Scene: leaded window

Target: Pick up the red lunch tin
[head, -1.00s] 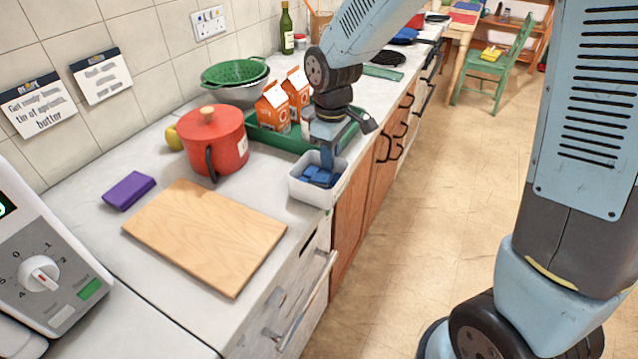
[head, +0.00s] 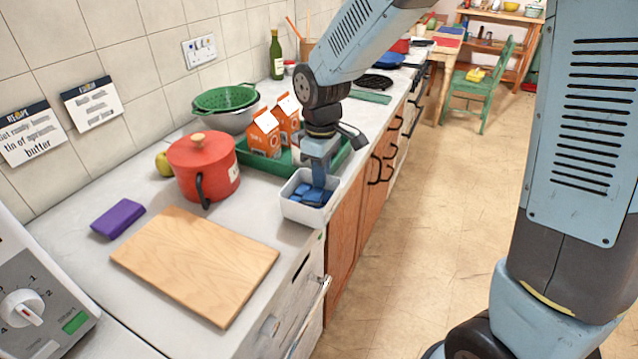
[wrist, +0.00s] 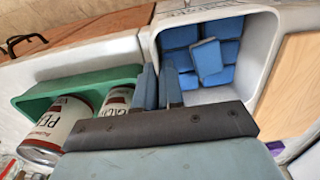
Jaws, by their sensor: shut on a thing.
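My gripper (head: 318,180) is lowered at the far side of a white tub (head: 305,213) holding several blue blocks (head: 308,196). In the wrist view, my gripper (wrist: 159,88) has its two blue fingers close together at the wall of the white tub (wrist: 265,60). One finger looks inside the wall and one outside, so it appears shut on that wall. I cannot make out a red lunch tin for certain. A small red thing (head: 400,46) sits far along the counter, partly behind my arm; it is too small to identify.
A green tray (head: 247,160) with orange cartons (head: 264,133) stands behind the tub; cans (wrist: 50,130) show there in the wrist view. A red pot (head: 203,167), purple block (head: 118,219) and wooden board (head: 195,265) lie left. Open floor (head: 440,220) is right.

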